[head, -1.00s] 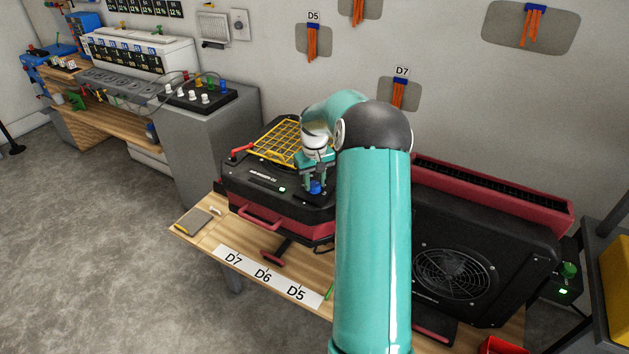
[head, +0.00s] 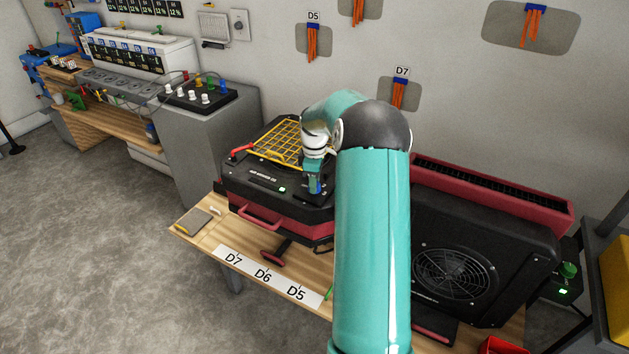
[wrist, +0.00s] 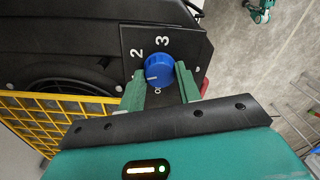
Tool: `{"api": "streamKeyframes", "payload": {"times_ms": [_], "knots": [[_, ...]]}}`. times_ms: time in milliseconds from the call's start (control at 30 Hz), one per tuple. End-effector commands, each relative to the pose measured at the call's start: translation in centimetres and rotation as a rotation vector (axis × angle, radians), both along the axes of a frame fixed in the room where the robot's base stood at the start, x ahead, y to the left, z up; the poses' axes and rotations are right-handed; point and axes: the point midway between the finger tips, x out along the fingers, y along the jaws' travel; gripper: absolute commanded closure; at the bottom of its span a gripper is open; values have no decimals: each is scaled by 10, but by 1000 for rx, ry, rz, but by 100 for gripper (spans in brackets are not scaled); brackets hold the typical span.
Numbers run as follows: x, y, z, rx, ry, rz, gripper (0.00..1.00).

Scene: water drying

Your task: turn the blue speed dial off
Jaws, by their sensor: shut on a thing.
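The blue speed dial (wrist: 159,66) sits on a black panel of the black-and-red machine (head: 265,185). In the wrist view its white mark points left and slightly down, and "2" and "3" are printed around it. Another label below it is partly hidden. My gripper (wrist: 160,82) is shut on the dial, one green finger on each side. In the head view the blue dial (head: 316,187) is mostly hidden behind my gripper (head: 312,181), which points down onto it.
A yellow grille (head: 283,141) and a red lever (head: 241,150) are on the machine's top. A black fan unit (head: 475,265) stands to the right on the same wooden table. Labels D7, D6 and D5 (head: 265,275) lie along the table's front edge.

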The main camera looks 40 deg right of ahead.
Motion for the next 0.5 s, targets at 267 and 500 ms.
{"api": "streamKeyframes", "payload": {"times_ms": [267, 500], "knots": [[0, -1, 1, -2, -1, 260, 89], [0, -1, 1, -2, -1, 488, 89]]}}
